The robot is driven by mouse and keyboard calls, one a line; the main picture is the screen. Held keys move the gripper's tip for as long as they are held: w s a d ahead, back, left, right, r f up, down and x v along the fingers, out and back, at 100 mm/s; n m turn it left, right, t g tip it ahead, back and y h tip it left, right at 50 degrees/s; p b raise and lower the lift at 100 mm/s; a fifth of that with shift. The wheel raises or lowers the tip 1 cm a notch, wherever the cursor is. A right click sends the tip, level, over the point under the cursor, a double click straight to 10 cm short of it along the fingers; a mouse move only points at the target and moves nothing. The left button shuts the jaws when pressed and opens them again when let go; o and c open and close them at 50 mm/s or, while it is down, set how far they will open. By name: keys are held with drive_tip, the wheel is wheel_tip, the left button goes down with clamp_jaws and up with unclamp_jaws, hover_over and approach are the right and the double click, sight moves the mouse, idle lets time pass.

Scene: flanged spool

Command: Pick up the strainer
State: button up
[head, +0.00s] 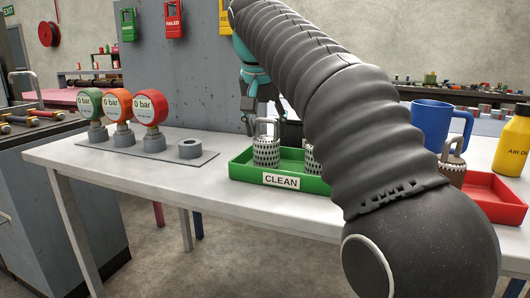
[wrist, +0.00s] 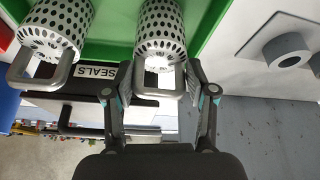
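A white perforated strainer (head: 266,152) with a grey loop handle stands in the left part of the green tray (head: 240,169) marked CLEAN. A second white strainer (head: 312,158) stands to its right, mostly behind my arm. In the wrist view two strainers show, one at the left (wrist: 54,28) and one in the middle (wrist: 161,28). My gripper (wrist: 158,76) is open, its two fingers spread at either side of the middle strainer's handle. I cannot tell whether they touch it. In the head view my gripper (head: 250,125) is close by the left strainer's handle.
A brownish strainer (head: 452,171) stands by the red tray (head: 496,196) at the right, near a blue mug (head: 430,122) and a yellow bottle (head: 514,145). Three gauges (head: 151,112) and a grey ring (head: 190,149) are on a plate at the left. The front left table top is clear.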

sight(265, 139)
clamp_jaws()
drive_tip(key=shift+r, duration=0.15)
wheel_tip(265, 139, up, 10)
drive_tip(key=p, duration=0.4)
drive_tip(key=shift+f, duration=0.2)
